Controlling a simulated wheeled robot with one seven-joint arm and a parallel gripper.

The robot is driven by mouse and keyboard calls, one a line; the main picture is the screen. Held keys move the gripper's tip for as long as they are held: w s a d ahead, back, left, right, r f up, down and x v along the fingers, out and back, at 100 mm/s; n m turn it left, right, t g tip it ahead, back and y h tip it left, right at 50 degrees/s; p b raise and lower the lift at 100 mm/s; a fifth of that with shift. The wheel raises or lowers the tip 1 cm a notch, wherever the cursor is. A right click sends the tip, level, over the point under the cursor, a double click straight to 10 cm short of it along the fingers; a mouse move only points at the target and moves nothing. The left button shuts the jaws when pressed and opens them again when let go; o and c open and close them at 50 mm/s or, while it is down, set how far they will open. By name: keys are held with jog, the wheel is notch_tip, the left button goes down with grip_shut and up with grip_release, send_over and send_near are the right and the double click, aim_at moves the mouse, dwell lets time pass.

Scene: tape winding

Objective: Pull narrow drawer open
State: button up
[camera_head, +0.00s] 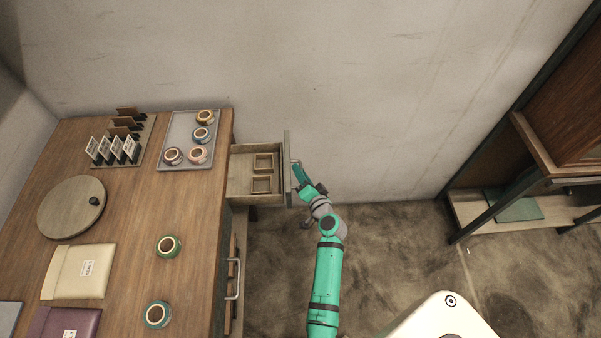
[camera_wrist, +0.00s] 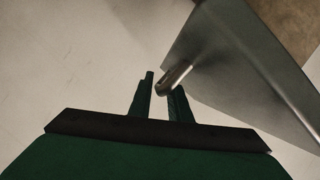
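The narrow drawer (camera_head: 241,175) is pulled well out of the right side of the wooden table, near the back wall. Two small wooden frames or trays lie inside it. Its grey front panel (camera_head: 287,168) also shows in the wrist view (camera_wrist: 240,65). My gripper (camera_head: 299,170) is at the outer side of this front, at its metal handle (camera_wrist: 176,76). In the wrist view my gripper's fingers (camera_wrist: 161,90) are a small gap apart, with the handle's near end between them. They look closed on it, though the contact itself is partly hidden.
A lower drawer with a metal handle (camera_head: 238,279) sits shut in the table's side. The tabletop (camera_head: 135,225) carries a grey tray (camera_head: 176,135) of tape rolls, a round board (camera_head: 70,208) and pouches. Floor to the right is open up to a shelf (camera_head: 470,212).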

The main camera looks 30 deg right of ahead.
jog(key=shift+s, duration=0.15)
jog(key=v, duration=1)
jog(key=shift+s, duration=0.3)
jog(key=shift+w, duration=0.1)
jog(key=s+a+f+n+g, duration=0.1)
jog(key=s+a+f+n, duration=0.15)
jog(key=s+a, duration=0.4)
jog(key=s+a+f+n+g, duration=0.1)
jog(key=s+a+n, duration=0.2)
jog(key=s+a, duration=0.4)
jog(key=s+a+r+n+t+y, duration=0.1)
jog(key=s+a+r+n, duration=0.3)
jog(key=a, duration=0.5)
jog(key=s+a+r+n+t+y, duration=0.1)
jog(key=s+a+r+n, duration=0.3)
jog(key=s+a+r, duration=0.5)
notch_tip(320, 180, up, 3)
jog(key=shift+f+y, duration=0.2)
jog(key=shift+y, duration=0.4)
